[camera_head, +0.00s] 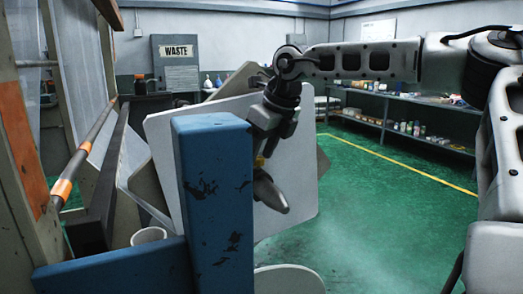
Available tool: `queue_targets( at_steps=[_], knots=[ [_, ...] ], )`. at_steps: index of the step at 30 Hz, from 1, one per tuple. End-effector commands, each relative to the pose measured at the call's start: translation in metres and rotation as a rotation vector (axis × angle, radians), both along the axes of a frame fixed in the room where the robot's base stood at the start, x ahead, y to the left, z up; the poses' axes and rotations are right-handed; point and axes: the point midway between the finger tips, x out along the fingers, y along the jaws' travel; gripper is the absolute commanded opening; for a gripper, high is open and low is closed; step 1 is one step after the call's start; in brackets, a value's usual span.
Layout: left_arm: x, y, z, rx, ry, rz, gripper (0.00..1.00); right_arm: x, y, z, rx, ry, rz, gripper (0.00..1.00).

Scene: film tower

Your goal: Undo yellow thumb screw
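A small yellow part, which looks like the yellow thumb screw (260,162), shows at the fingertips of my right gripper (262,150). The gripper hangs down from the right arm, in front of a pale grey panel and just right of a blue post. The fingers are at the yellow part, but they are small and dark, and I cannot tell whether they are closed on it. A grey, tapered piece (268,193) sticks out below the yellow part. My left gripper is not in view.
The scuffed blue post (212,205) stands close in front. Large pale panels (300,180) stand behind it. A frame with a dark beam (105,185) and an orange-banded rod (85,150) fills the left. Shelves (410,125) line the back wall. Green floor (400,215) is open at right.

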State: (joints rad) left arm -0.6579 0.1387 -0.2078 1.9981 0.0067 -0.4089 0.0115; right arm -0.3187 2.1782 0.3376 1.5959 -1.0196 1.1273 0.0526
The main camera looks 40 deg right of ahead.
Motion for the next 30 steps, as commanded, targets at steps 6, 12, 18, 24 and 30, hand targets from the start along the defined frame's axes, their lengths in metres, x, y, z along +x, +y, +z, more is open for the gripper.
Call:
queue_targets(
  at_steps=[6,12,18,24,30],
  knots=[
    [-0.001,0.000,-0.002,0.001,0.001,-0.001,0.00,-0.004,-0.001,0.010,-0.001,-0.002,-0.001,0.46],
    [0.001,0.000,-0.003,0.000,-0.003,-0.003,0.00,-0.019,-0.003,0.048,-0.003,-0.007,-0.002,0.46],
    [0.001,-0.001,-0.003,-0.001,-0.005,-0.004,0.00,-0.038,-0.006,0.094,-0.003,-0.006,-0.002,0.46],
    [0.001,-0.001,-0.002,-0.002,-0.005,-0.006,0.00,-0.052,-0.009,0.129,-0.001,-0.002,0.000,0.46],
    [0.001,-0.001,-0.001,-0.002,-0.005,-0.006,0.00,-0.059,-0.010,0.146,0.001,-0.002,-0.001,0.46]
  ],
)
